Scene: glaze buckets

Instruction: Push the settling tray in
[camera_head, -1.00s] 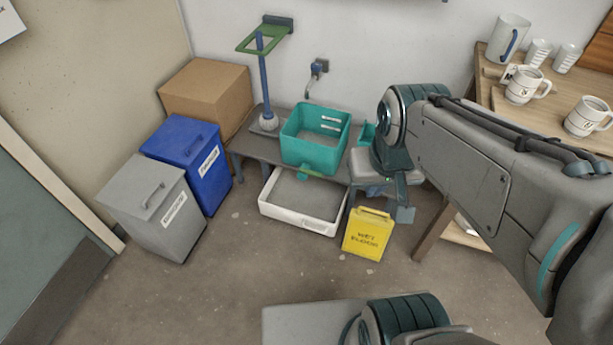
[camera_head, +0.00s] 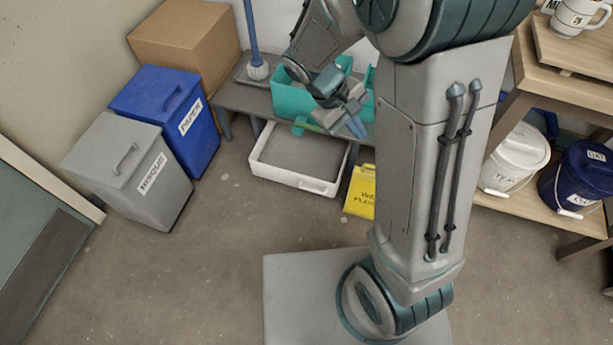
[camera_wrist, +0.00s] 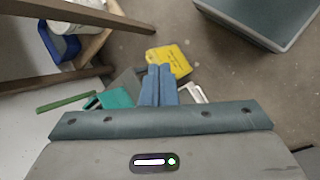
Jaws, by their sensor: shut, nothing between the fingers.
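The settling tray (camera_head: 298,180) is a white, shallow tray with a grey inside, low under the grey bench. Its front part sticks out past the bench's front edge, with a handle slot in its front wall. In the wrist view a white corner of it (camera_wrist: 196,92) shows just right of the fingers. My gripper (camera_head: 356,126) is shut and empty. In the head view it appears above and behind the tray's right side, in front of the teal basin (camera_head: 292,100). In the wrist view the blue fingers (camera_wrist: 158,70) lie side by side and hide part of the tray.
A yellow wet-floor sign (camera_head: 360,192) stands right of the tray. Blue (camera_head: 178,120) and grey (camera_head: 135,175) bins stand left, before a cardboard box (camera_head: 185,42). White (camera_head: 515,158) and dark blue (camera_head: 577,178) buckets sit on the right shelf. The floor before the tray is clear.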

